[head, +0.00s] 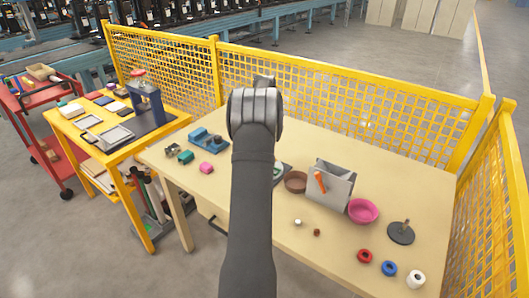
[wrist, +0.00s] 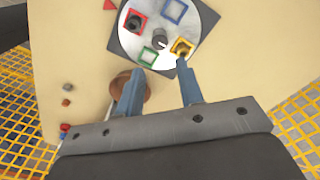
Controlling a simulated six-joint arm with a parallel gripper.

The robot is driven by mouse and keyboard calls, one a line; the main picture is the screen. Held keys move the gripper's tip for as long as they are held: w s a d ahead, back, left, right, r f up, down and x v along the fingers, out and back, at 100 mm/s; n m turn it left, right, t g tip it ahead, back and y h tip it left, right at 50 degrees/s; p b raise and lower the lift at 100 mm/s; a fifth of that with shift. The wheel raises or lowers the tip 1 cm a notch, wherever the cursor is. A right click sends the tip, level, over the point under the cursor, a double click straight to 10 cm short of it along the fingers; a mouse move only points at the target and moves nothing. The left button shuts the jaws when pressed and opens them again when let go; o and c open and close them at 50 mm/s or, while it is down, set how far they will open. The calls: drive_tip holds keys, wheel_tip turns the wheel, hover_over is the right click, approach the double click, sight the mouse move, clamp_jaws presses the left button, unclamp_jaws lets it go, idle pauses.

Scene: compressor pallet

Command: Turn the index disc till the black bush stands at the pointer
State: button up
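The index disc (wrist: 160,22) is a pale round plate on a dark square base, with a grey hub (wrist: 160,39) at its middle. It carries red, blue, green and yellow square frames. A dark round piece (wrist: 134,22) sits in the red frame; another dark piece (wrist: 182,49) is in the yellow frame. I cannot tell surely which is the black bush. In the head view my arm hides most of the disc.
A brown bowl (head: 296,182) stands beside the disc, partly behind my left finger in the wrist view. A grey bin (head: 330,186), a pink bowl (head: 363,211) and small rings are to the right. Blue and pink blocks lie left. Yellow mesh fence (head: 350,105) closes the back.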

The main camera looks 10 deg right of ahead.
wheel_tip(320, 180, up, 6)
idle(0.5)
wheel_tip(320, 180, down, 17)
drive_tip(key=shift+f, duration=0.15)
idle(0.5)
drive_tip(key=shift+f, duration=0.25)
drive_tip(key=shift+r+n, duration=0.2)
drive_tip(key=shift+n, duration=0.6)
drive_tip(key=n, duration=0.3)
drive_tip(key=shift+n, duration=2.2)
